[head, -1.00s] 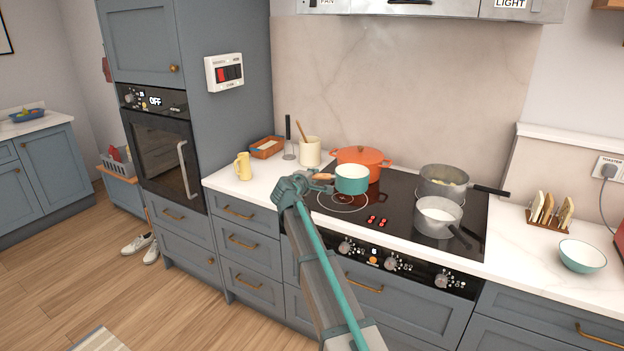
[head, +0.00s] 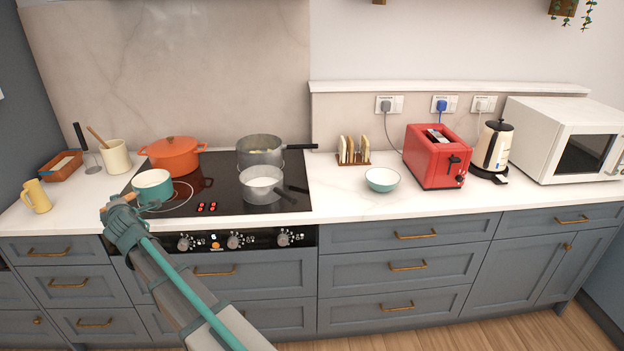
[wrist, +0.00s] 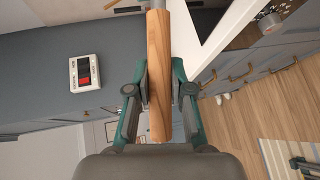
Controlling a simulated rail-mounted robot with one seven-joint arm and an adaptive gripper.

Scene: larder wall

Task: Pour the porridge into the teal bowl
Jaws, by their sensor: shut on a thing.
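A teal saucepan (head: 153,188) with a pale inside hangs at or just above the left front of the hob. Its wooden handle (wrist: 158,75) lies between the two fingers of my gripper (wrist: 159,90), which is shut on it. In the head view my gripper (head: 122,212) is at the hob's front left edge. What is inside the saucepan cannot be seen clearly. The teal bowl (head: 382,180), pale inside, stands upright on the worktop to the right of the hob, well apart from my gripper. It looks empty.
A toast rack (head: 352,152) and red toaster (head: 437,155) stand near the bowl. Worktop in front of the bowl is clear.

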